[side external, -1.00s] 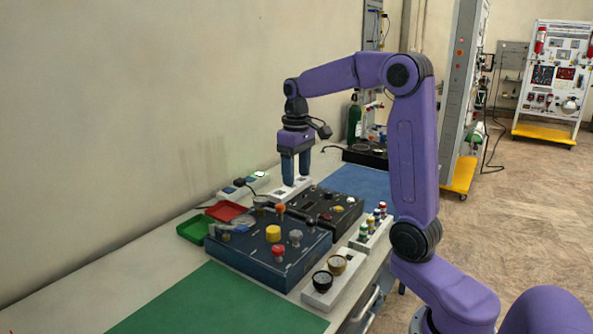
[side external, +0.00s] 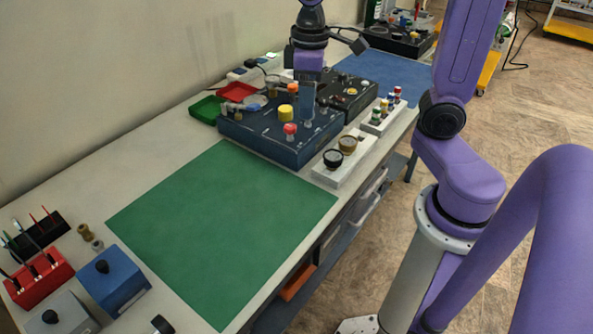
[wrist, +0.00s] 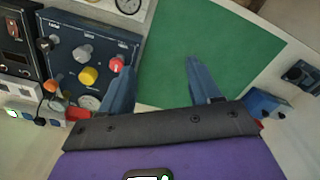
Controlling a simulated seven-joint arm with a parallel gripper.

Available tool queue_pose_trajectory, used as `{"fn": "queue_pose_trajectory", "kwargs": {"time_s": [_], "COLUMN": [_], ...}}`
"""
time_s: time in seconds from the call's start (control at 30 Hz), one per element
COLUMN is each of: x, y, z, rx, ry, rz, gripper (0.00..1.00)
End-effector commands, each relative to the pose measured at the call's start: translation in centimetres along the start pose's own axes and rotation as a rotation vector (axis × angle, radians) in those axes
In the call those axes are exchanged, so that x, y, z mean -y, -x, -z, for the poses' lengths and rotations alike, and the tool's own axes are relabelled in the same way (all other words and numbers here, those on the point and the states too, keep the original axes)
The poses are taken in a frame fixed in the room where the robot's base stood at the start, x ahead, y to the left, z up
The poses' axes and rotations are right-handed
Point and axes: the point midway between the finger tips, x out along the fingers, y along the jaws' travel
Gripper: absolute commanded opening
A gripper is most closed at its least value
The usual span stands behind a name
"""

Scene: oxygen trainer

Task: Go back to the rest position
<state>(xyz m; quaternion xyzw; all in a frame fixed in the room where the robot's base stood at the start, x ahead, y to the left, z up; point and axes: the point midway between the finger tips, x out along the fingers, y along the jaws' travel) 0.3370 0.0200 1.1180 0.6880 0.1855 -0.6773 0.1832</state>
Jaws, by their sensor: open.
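My gripper (side external: 308,105) hangs with its fingers pointing down over the dark blue control panel (side external: 262,146) in the side external view. In the wrist view my gripper (wrist: 160,70) has its two blue fingers spread apart with nothing between them. The left finger is beside the panel (wrist: 66,50) with its yellow, red and grey knobs. The right finger is over the green mat (wrist: 225,38). In the side external view the fingers overlap the panel's far right part, and I cannot tell their exact height.
The green mat (side external: 225,225) is bare. A smaller black panel (side external: 348,98) and a white block with two gauges (side external: 340,168) adjoin the blue panel. Red (side external: 238,91) and green (side external: 204,110) trays lie by the wall. A blue box (side external: 112,283) stands front left.

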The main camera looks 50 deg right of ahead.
Motion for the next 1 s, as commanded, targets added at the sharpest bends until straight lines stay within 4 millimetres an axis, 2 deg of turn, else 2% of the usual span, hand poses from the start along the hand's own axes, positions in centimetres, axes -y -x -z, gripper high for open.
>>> {"fn": "queue_pose_trajectory", "kwargs": {"time_s": [0.03,0.2,0.5,0.7,1.0], "x": [1.3,5.0,9.9,11.3,11.6], "y": [-0.3,-1.3,-3.2,-4.2,-4.5], "z": [-0.8,-3.5,-9.4,-12.4,-13.4], "rx": [0.0,-0.004,-0.011,-0.013,-0.015], "ry": [0.046,0.186,0.427,0.536,0.571], "rz": [0.001,0.004,0.01,0.014,0.015], "gripper": [0.63,0.63,0.63,0.63,0.63]}}
